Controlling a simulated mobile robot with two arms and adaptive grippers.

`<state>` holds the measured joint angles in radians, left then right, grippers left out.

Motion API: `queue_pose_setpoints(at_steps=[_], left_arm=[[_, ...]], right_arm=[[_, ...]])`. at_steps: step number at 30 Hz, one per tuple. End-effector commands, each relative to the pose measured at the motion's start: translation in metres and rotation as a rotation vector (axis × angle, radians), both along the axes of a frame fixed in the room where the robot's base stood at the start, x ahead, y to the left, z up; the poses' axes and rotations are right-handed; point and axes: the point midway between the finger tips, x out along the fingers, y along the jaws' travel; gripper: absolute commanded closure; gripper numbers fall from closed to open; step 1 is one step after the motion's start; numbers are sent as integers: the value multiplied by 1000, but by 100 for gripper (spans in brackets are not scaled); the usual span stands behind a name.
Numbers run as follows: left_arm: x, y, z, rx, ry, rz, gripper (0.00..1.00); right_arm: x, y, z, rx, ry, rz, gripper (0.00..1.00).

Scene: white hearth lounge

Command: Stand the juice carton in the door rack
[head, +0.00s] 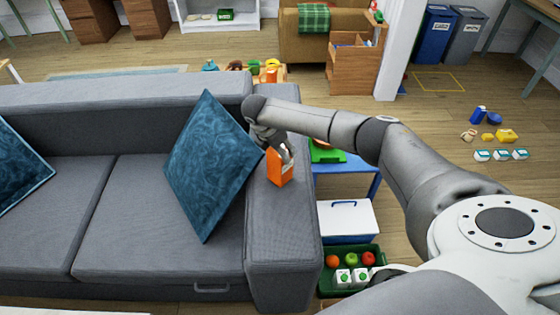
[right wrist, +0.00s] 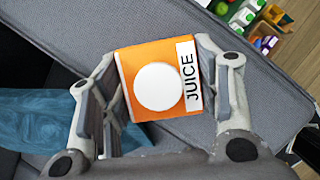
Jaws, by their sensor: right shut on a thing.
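The orange juice carton (head: 279,167) is at the top of the grey sofa's right armrest in the head view. My right gripper (head: 282,152) is shut on its upper part. In the right wrist view the carton (right wrist: 158,88) shows its orange face, a white round patch and the word JUICE, between the two fingers of the gripper (right wrist: 160,92). The carton looks upright; whether its base touches the armrest I cannot tell. I see no door rack in either view.
The sofa armrest (head: 278,225) lies below the carton, and a blue cushion (head: 210,165) leans close on its left. To the right stand a blue table (head: 352,178), a white-lidded box (head: 345,218) and a green crate (head: 381,262) of fruit and cartons. Open floor lies farther right.

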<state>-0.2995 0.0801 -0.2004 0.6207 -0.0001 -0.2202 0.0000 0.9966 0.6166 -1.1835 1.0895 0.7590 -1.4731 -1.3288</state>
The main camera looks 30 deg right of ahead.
Motion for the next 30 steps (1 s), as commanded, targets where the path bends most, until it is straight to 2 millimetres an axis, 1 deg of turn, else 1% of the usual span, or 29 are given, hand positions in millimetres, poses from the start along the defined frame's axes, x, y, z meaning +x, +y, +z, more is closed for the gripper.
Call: queue_pose_setpoints(at_steps=[5, 8, 14, 17, 20, 26, 30], left_arm=[[0, 0, -1, 0, 0, 0, 21], [0, 0, -2, 0, 1, 0, 21], [0, 0, -6, 0, 1, 0, 21], [-1, 0, -4, 0, 1, 0, 21], [-1, 0, -4, 0, 1, 1, 21], [-1, 0, -4, 0, 1, 1, 21], [-1, 0, -7, 0, 1, 1, 21]], right_arm=[[1, -1, 3, 0, -3, -1, 100], [1, -1, 9, 0, -5, -1, 100], [0, 1, 35, 1, -5, 0, 100], [-8, 5, 45, 1, -4, 2, 100], [-18, 11, 59, 1, -5, 2, 100], [-43, 26, 93, 0, -7, 3, 100], [-65, 40, 102, 1, -2, 4, 100]])
